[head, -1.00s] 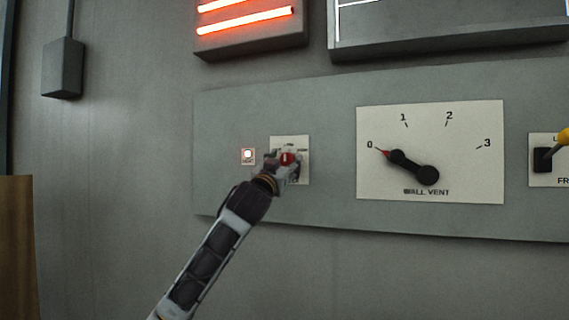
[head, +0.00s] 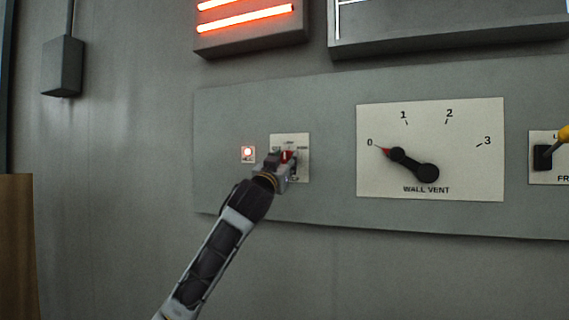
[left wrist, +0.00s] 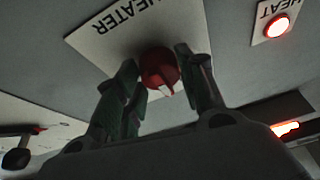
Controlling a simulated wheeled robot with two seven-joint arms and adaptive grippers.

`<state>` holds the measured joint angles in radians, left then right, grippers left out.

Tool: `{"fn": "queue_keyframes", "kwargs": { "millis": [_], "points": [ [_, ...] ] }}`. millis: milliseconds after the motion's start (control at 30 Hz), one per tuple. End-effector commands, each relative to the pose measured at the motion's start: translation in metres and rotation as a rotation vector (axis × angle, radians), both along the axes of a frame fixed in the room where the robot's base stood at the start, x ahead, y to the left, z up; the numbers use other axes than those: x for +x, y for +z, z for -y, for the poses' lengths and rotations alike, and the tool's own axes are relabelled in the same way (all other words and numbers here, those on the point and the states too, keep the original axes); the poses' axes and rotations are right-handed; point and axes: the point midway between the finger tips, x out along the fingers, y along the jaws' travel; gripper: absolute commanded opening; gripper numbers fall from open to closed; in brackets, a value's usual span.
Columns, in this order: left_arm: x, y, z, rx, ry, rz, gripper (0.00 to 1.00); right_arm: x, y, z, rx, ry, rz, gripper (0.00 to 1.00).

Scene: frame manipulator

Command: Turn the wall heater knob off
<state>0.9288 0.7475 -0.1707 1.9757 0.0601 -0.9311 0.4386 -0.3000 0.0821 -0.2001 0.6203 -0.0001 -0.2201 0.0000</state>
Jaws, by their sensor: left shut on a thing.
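The heater knob (head: 287,155) is red with a white pointer mark and sits on a pale plate (head: 303,142) on the grey wall panel. In the left wrist view the knob (left wrist: 157,68) lies between my left fingers, below the word HEATER on the plate (left wrist: 108,30). My left gripper (left wrist: 160,80) is shut on the knob, one finger on each side. In the head view my left gripper (head: 280,164) covers part of the plate and its markings. A small red HEAT light (head: 248,153) beside the plate is lit. My right gripper is not in view.
The wall heater (head: 250,25) glows with orange-red bars above the panel. A wall vent dial (head: 430,150) with its pointer at 0 is to the right. The wall below the panel is clear.

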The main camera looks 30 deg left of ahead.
Motion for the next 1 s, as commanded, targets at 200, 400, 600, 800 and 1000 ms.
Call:
{"fn": "queue_keyframes", "kwargs": {
  "millis": [200,400,600,800,1000],
  "points": [
    [0.0,-0.001,0.001,-0.066,-0.003,0.016,0.15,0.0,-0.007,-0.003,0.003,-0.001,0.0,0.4],
    [0.0,-0.001,0.002,-0.146,-0.003,0.035,0.15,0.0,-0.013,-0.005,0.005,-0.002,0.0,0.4],
    [0.001,-0.001,0.003,-0.229,-0.003,0.055,0.15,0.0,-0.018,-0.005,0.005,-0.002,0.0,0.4],
    [0.001,-0.001,0.003,-0.313,-0.002,0.074,0.15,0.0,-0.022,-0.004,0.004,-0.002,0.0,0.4],
    [0.001,-0.001,0.004,-0.398,-0.002,0.094,0.15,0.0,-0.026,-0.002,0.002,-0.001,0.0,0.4]
  ]
}}
